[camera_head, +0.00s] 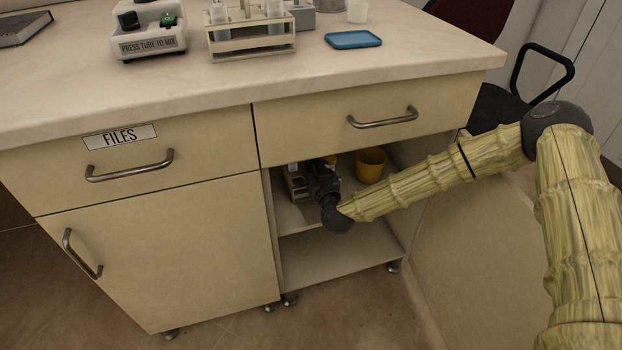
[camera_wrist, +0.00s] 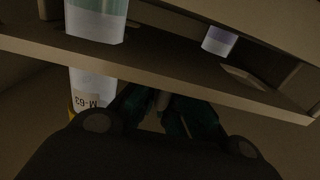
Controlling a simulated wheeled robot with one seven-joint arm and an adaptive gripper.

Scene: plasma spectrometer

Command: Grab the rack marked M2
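My gripper (camera_head: 318,166) reaches into the open lower cabinet compartment under the right drawer. A small rack (camera_head: 295,182) stands just left of it on the upper shelf, partly hidden by my gripper. In the wrist view a brown rack bar (camera_wrist: 180,72) crosses close ahead of the dark fingers (camera_wrist: 163,108). One tube (camera_wrist: 92,85) labelled M-63 passes through it at the left, with teal above. Another piece with a purple tint (camera_wrist: 219,40) sits to the right. Dim light hides whether the fingers touch the bar or hold anything. No M2 mark is readable in either view.
A yellow cup (camera_head: 370,164) stands on the shelf to the right of my gripper. The lower shelf (camera_head: 345,262) looks empty. On the countertop (camera_head: 250,85) are another tube rack (camera_head: 250,45), a tube mixer (camera_head: 148,30) and a blue tray (camera_head: 353,40).

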